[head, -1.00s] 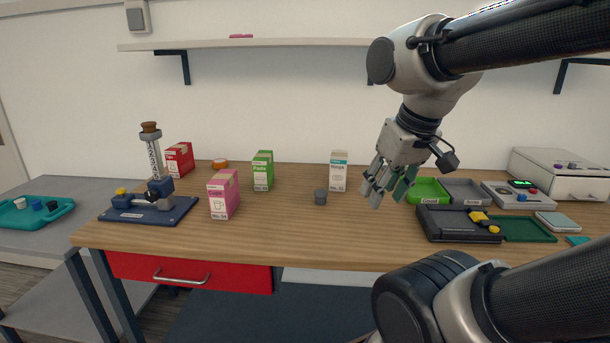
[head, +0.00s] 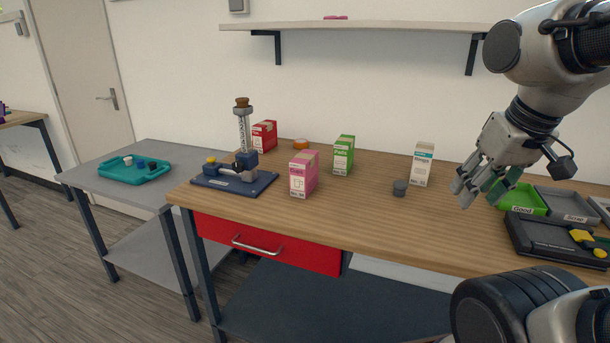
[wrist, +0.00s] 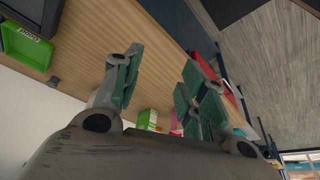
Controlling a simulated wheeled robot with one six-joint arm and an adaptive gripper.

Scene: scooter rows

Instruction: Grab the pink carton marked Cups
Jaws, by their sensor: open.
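A small part of pink (wrist: 175,124) shows between the fingers in the wrist view, mostly hidden. My gripper (head: 481,191) is open and empty above the right part of the bench, well to the right of the pink carton. Its open fingers also show in the wrist view (wrist: 158,88).
A blue fixture with a post (head: 236,182) stands left of the pink carton. A red carton (head: 264,135), green carton (head: 343,155), white carton (head: 421,164) and grey cylinder (head: 400,188) are on the bench. A green tray (head: 522,199) lies right.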

